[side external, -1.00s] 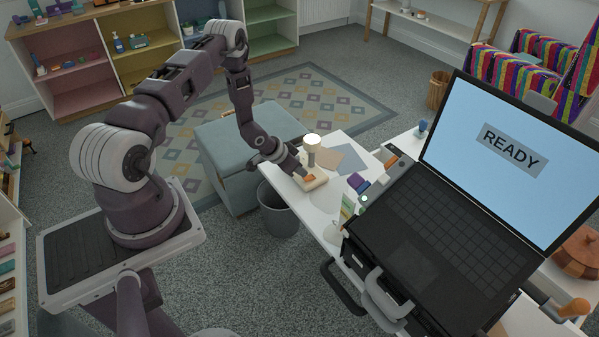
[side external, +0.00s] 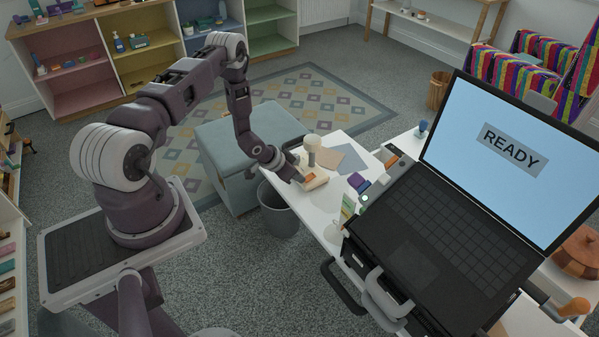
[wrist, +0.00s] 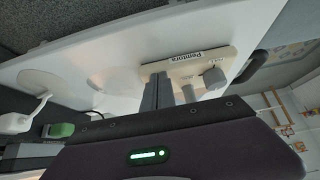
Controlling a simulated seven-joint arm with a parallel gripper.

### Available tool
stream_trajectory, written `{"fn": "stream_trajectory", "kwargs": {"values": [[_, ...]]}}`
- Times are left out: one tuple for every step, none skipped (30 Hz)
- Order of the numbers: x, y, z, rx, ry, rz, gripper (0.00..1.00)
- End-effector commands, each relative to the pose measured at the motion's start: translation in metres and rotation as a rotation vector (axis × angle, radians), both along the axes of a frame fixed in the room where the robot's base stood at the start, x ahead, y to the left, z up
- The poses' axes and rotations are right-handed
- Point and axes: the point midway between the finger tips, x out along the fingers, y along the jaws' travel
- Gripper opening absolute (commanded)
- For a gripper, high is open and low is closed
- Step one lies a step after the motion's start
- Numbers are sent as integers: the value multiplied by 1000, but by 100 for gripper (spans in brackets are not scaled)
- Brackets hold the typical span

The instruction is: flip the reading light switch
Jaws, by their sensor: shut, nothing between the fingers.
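In the wrist view my shut fingers (wrist: 157,92) reach over the base (wrist: 185,66), which has a printed label.
A laptop (side external: 450,215) reading READY stands to the right.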

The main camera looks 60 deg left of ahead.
Motion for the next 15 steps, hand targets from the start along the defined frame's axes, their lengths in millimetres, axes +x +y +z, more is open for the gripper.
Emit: {"fn": "stream_trajectory", "kwargs": {"values": [[-7,0,-6,-1,25,3,0],[-7,0,-5,-1,25,3,0],[-7,0,-4,-1,25,3,0],[-7,0,-2,-1,25,3,0],[-7,0,0,-1,25,4,0],[-7,0,2,-2,24,3,0],[-7,0,5,-2,23,2,0],[-6,0,7,-1,22,3,0],[-6,0,9,-1,20,3,0],[-6,0,10,-2,20,2,0],[-6,0,11,-2,19,2,0],[-6,0,13,-2,19,2,0],[-7,0,15,-2,19,2,0],[-7,0,19,0,19,2,0],[-8,0,25,0,19,2,0]]}}
